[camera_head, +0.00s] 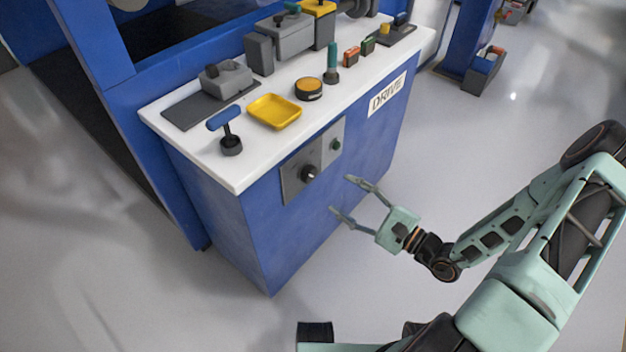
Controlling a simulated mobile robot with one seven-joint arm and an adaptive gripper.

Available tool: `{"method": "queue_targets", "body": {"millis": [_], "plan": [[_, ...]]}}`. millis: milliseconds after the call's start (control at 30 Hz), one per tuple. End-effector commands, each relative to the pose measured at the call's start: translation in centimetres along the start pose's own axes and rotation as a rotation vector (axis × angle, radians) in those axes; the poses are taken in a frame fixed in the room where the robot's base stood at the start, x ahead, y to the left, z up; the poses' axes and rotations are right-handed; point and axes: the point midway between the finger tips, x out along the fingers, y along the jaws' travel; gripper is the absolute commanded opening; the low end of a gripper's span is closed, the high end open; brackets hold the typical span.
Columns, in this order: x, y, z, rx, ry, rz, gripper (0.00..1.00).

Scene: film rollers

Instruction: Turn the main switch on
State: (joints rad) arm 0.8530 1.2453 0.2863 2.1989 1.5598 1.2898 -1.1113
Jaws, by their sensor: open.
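A grey switch plate with a round black rotary knob (309,173) is on the front face of the blue cabinet, below the white top. A small green round part (336,144) sits on the same panel, to the right of the knob. I take the black knob to be the main switch; its exact turn position is too small to tell. My gripper (340,195) is open and empty. Its two fingers point left toward the cabinet front, to the right of and slightly below the knob, apart from it.
A DRIVE label (387,94) is on the front.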

Motion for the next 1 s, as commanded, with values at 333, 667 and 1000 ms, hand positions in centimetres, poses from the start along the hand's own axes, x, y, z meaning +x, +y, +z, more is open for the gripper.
{"method": "queue_targets", "body": {"millis": [333, 667, 1000], "plan": [[6.3, 0.3, 0.1, 0.0, -0.006, 0.007, 0.54], [9.9, 0.3, 0.1, 0.0, -0.003, 0.008, 0.54], [10.1, 0.2, 0.1, 0.0, -0.003, 0.007, 0.5]]}}
